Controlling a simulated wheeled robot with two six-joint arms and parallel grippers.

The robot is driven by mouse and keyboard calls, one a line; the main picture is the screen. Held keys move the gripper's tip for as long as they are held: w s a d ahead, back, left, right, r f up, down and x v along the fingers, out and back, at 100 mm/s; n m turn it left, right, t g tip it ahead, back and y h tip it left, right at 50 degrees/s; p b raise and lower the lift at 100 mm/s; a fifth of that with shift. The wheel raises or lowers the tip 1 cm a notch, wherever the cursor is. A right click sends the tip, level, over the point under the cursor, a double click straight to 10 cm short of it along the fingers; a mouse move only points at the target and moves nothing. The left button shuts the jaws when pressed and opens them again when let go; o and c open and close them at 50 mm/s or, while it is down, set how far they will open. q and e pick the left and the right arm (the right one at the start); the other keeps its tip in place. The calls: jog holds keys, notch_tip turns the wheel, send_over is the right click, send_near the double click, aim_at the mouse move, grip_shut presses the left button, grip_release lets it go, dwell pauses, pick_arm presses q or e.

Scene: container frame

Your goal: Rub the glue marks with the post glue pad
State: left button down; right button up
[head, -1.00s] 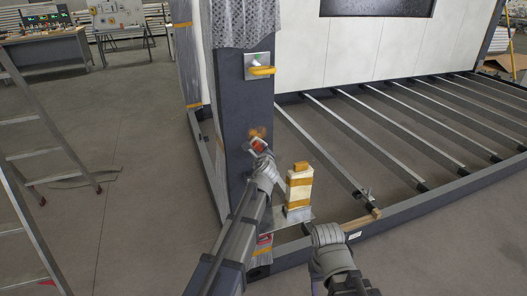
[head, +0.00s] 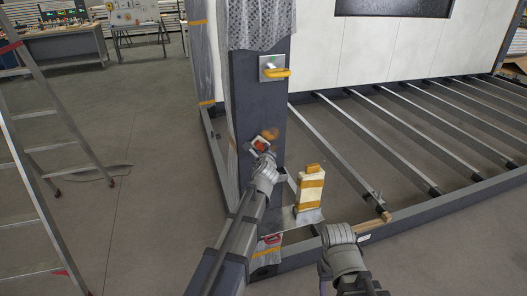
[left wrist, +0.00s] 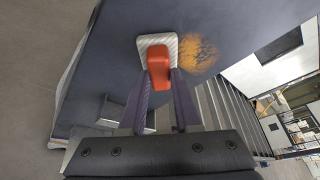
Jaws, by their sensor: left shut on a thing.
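My left gripper (head: 263,156) is shut on the handle of the post glue pad (head: 258,144), low on the dark post (head: 256,95). In the left wrist view the pad (left wrist: 147,41) is a pale, ribbed square with a red-orange handle (left wrist: 160,70) between my fingers. It lies against or very close to the post face; contact cannot be told. An orange-brown glue mark (left wrist: 199,54) shows just right of the pad. The mark also shows in the head view (head: 271,133). My right gripper (head: 339,236) is near the bottom, away from the post; its fingers are not clear.
A plate with a yellow handle (head: 273,70) sits higher on the post, under translucent wrapping (head: 262,25). A cream bottle-like container with orange bands (head: 311,188) stands right of the post foot. Metal floor beams (head: 343,155) lie right. A ladder (head: 50,150) stands left.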

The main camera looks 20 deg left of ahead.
pick_arm(q)
jog(key=shift+d, duration=0.1)
jog(key=shift+w+d, duration=2.35)
jog(key=shift+d, duration=0.95)
jog(key=shift+s+a+r+p, duration=0.3)
jog(key=shift+s+a, duration=0.1)
jog(key=shift+a, duration=0.2)
jog(key=shift+s+a+r+p, duration=0.25)
jog(key=shift+s+a, duration=0.1)
jog(key=shift+a, duration=0.25)
jog(key=shift+s+a+r+p, duration=0.2)
jog(key=shift+s+a+r, duration=0.15)
jog(key=shift+a, duration=0.25)
jog(key=shift+s, duration=0.15)
jog(key=s+a, duration=0.2)
jog(key=a, duration=0.1)
jog(key=shift+s, duration=0.1)
